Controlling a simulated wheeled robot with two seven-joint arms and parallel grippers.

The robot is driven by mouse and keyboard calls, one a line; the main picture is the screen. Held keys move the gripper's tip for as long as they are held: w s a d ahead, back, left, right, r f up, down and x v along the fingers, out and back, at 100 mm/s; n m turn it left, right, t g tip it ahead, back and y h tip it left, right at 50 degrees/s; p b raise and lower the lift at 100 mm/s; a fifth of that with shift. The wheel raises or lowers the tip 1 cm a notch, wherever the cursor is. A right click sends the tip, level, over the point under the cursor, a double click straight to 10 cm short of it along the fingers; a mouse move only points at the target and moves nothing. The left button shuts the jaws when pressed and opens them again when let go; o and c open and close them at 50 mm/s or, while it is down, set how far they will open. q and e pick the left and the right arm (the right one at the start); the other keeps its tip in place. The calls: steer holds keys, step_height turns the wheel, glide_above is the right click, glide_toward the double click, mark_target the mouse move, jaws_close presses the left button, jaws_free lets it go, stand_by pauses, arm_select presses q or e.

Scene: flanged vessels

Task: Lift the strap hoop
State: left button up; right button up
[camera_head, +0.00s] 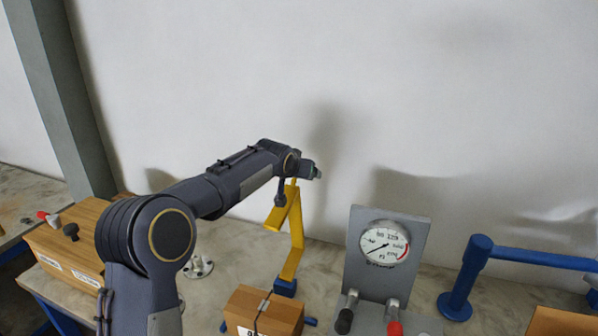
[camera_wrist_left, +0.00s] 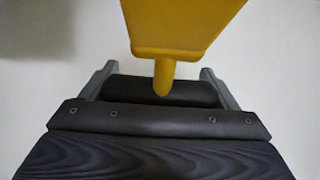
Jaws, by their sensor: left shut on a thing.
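The strap hoop (camera_head: 293,250), as I take it, is a bent yellow flat piece rising from a dark blue foot behind the brown box. Its upper end reaches my left gripper (camera_head: 290,183), which is at the top of it. In the left wrist view the yellow piece (camera_wrist_left: 182,28) narrows to a short tongue over a dark round bar (camera_wrist_left: 175,93). This bar fills the gap between the grey fingers of my left gripper (camera_wrist_left: 157,88). The gripper is shut on it. Whether the bar belongs to the hoop is unclear. My right gripper is out of view.
The brown box (camera_head: 262,312) with a dark strap stands in front of the hoop. A grey gauge panel (camera_head: 362,262) with red and black handles stands to the right, then a blue post with a rail (camera_head: 468,275). A long wooden box (camera_head: 66,240) is at left.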

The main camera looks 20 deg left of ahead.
arm_select(q)
step_height(320, 180, down, 2)
steer(key=shift+s+f+g, duration=0.1)
steer(key=shift+s+g, duration=0.05)
steer(key=shift+g, duration=0.15)
steer(key=o, duration=1.2)
steer(key=shift+a, duration=0.1)
steer(key=shift+c, duration=0.2)
steer(key=shift+o, duration=0.7)
steer(key=shift+w, duration=0.2)
steer(key=b+v, duration=0.2)
steer(key=v, duration=0.5)
steer(key=shift+s+r, duration=0.35)
steer(key=shift+s, duration=0.05)
